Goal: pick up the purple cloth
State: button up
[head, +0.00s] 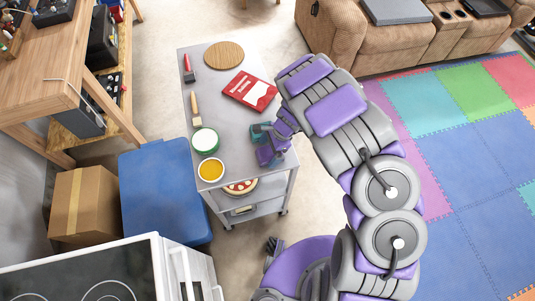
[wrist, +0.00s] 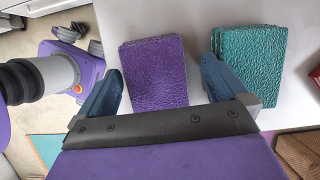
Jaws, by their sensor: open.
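The purple cloth (wrist: 155,80) is a flat, textured, folded rectangle on the grey cart top. In the wrist view it lies between the two blue fingers of my gripper (wrist: 160,67), nearer the left one. The fingers are apart and hold nothing. I cannot tell how high they are above the cloth. In the head view the purple cloth (head: 265,156) is near the cart's right front corner, partly hidden by my gripper (head: 271,141). A teal cloth (wrist: 252,55) lies to its right in the wrist view, just past the right finger.
The cart top (head: 215,90) also holds a red box (head: 250,91), a round wooden board (head: 223,55), a brush (head: 195,107), a red-handled tool (head: 188,68), a green-rimmed bowl (head: 205,141) and a yellow bowl (head: 210,170). A blue bin (head: 165,190) stands left of the cart.

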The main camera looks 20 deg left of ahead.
jog(key=shift+s+f, duration=0.1)
jog(key=shift+f, duration=0.05)
jog(key=shift+d, duration=0.75)
jog(key=shift+a, duration=0.15)
jog(key=shift+a, duration=0.2)
jog(key=shift+a+f, duration=0.1)
jog(key=shift+a, duration=0.1)
jog(key=c, duration=0.3)
jog(key=shift+d, duration=0.25)
jog(key=c, duration=0.7)
